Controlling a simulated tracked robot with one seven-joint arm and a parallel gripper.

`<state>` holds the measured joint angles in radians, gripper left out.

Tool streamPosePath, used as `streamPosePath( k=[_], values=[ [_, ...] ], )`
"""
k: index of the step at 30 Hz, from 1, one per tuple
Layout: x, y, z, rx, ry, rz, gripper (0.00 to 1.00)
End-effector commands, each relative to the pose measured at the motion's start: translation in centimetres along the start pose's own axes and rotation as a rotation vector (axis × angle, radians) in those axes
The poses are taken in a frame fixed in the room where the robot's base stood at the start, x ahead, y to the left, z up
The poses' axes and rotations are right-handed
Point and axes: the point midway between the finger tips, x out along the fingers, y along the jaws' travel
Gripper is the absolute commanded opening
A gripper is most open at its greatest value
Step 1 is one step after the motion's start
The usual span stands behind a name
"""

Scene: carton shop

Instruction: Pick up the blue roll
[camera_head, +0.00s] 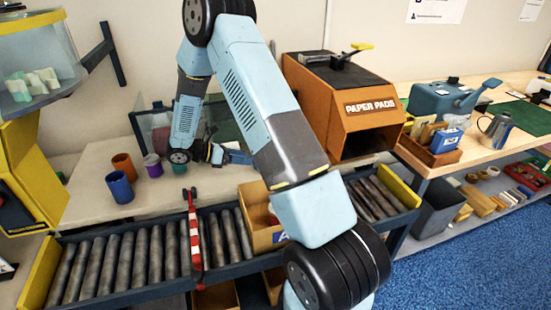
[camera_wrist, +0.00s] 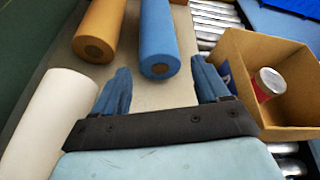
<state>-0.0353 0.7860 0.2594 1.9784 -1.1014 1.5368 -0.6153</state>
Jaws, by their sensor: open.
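The blue roll (camera_wrist: 157,35) lies on the pale worktop in the wrist view, with its brown-cored near end facing me. My gripper (camera_wrist: 160,66) is open, one finger to each side of that near end in the picture. I see no contact, and the gap in depth is unclear. Nothing is held. In the head view my gripper (camera_head: 240,157) is over the worktop behind the conveyor, partly hidden by my arm. I cannot make out this roll there.
A tan roll (camera_wrist: 100,30) and a white roll (camera_wrist: 45,125) lie left of the blue one. An open carton (camera_wrist: 290,110) with a can (camera_wrist: 268,83) stands to the right; the carton (camera_head: 255,237) sits on the roller conveyor (camera_head: 120,262). Blue (camera_head: 119,188) and orange (camera_head: 125,166) cups stand left.

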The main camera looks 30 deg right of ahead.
Motion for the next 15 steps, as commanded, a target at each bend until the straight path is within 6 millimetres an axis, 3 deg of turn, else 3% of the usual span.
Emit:
streamPosePath(
  k=[8,15],
  values=[
    [1.8,0.0,0.0,0.0,0.0,-0.001,0.74],
    [4.5,0.3,0.4,0.001,0.002,-0.002,0.74]
  ],
)
